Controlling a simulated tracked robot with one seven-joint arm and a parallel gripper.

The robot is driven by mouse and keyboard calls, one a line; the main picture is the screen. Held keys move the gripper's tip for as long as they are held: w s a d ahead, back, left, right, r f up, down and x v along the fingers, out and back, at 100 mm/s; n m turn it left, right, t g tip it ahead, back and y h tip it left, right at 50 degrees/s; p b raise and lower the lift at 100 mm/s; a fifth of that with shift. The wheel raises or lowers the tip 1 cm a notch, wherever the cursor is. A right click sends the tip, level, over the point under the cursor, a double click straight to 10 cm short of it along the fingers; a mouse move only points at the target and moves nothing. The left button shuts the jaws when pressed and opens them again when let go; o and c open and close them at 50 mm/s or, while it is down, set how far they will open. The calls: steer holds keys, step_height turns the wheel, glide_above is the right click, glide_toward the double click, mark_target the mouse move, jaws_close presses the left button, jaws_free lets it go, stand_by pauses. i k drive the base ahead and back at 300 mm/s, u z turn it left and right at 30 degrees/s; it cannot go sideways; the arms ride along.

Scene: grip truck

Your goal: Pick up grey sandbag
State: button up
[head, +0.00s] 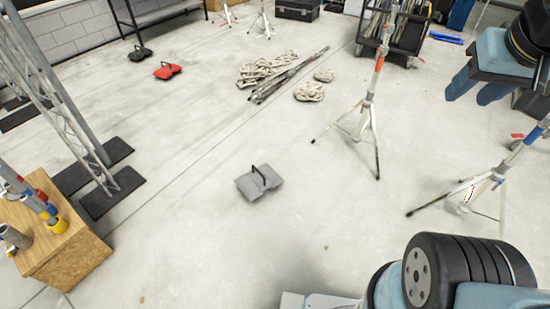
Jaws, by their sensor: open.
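The grey sandbag (258,187) lies on the concrete floor near the middle of the head view. It has two flat lobes and a dark handle loop standing up between them. My gripper (478,92) is at the upper right of the view, open and empty, with its blue-grey fingers pointing down. It is well apart from the sandbag in the picture, to its right and raised. Nothing hides the sandbag.
A tripod stand (371,115) is between sandbag and gripper; another stand (492,182) is at right. A red sandbag (167,71), a black sandbag (139,53) and coiled rope (268,69) lie farther back. A wooden box (75,262) is at left. Floor around the grey sandbag is clear.

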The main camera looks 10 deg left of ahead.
mark_target(253, 184)
steer(key=u, duration=0.05)
steer(key=i, duration=1.25)
steer(key=u, duration=0.6)
steer(key=i, duration=0.8)
steer(key=u, duration=0.25)
steer(key=k, duration=0.9)
steer(key=u, duration=0.2)
steer(key=i, duration=0.85)
steer(key=z, duration=0.1)
